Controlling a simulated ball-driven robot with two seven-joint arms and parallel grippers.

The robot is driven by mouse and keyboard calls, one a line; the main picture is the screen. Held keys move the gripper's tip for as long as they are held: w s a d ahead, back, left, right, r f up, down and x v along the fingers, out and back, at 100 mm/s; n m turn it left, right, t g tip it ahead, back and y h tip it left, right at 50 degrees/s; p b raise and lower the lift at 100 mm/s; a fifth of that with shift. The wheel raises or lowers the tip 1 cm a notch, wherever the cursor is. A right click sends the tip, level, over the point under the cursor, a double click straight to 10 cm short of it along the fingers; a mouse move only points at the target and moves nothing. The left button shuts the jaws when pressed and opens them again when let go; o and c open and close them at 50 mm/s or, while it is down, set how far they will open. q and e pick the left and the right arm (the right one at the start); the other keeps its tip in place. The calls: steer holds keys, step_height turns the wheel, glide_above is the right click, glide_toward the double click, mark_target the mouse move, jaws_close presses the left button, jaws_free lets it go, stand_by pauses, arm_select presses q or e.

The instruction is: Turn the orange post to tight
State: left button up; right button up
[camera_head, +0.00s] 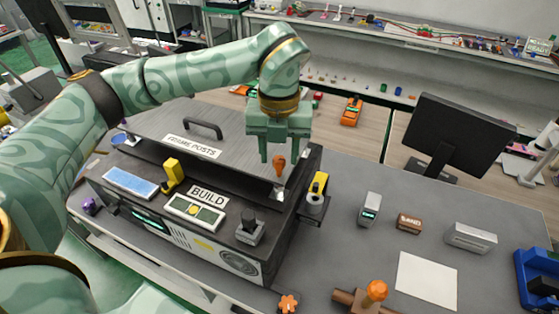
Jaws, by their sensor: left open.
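The orange post (279,166) stands at the right end of the dark machine, a knob with a thin stem at the edge of the grey lid labelled "FRAME POSTS". My left gripper (279,154) comes down over it from above. Its two green fingers are open and apart, one on each side of the post's top in the picture. I cannot tell whether either finger touches it. My right gripper is out of view.
A black monitor (455,132) is on the right. The lid handle (203,127) rises behind.

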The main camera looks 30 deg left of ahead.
mark_target(279, 176)
arm_select(q)
steer(key=shift+f, duration=1.4)
jaws_close()
